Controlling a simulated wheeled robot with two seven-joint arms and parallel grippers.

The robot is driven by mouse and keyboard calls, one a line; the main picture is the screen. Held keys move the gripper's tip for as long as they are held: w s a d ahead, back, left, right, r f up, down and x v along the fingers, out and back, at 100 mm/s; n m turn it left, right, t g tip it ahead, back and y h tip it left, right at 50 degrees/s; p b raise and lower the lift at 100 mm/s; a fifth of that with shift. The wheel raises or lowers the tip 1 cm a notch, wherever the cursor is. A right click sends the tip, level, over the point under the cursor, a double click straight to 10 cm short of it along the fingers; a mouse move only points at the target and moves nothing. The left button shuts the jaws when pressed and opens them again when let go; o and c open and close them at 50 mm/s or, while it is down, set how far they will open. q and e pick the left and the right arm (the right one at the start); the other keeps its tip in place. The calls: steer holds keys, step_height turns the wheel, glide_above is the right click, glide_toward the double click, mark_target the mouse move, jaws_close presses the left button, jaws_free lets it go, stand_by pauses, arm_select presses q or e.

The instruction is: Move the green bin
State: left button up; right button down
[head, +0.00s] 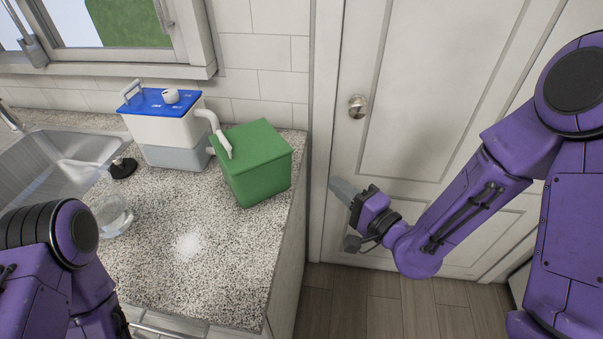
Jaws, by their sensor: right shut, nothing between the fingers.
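The green bin (258,167) is a box-shaped container with a flat green top. It stands on the speckled countertop (205,270) near its right edge, turned at an angle. My right gripper (340,188) is shut and empty, to the right of the bin, apart from it and past the counter's edge, in front of the white door. My left arm shows at the lower left, but its gripper is not in view.
A clear glass bowl (113,213) and a sink (60,163) are at left. The white door (400,120) has a knob (357,106).

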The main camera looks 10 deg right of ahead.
mark_target(286, 164)
arm_select(q)
step_height(286, 164, down, 2)
steer(key=shift+f+b, duration=0.25)
steer(key=shift+b, duration=0.1)
arm_select(e)
steer(key=w+a, duration=0.3)
steer(key=w, duration=0.1)
steer(key=w+a, duration=0.3)
steer(key=shift+w+a+f, duration=0.1)
steer(key=shift+w+a, duration=0.3)
arm_select(q)
steer(key=shift+r, duration=0.1)
arm_select(e)
steer(key=shift+w+a, duration=0.2)
steer(key=shift+a, duration=0.3)
steer(key=shift+w+a, duration=0.15)
steer(key=shift+a, duration=0.35)
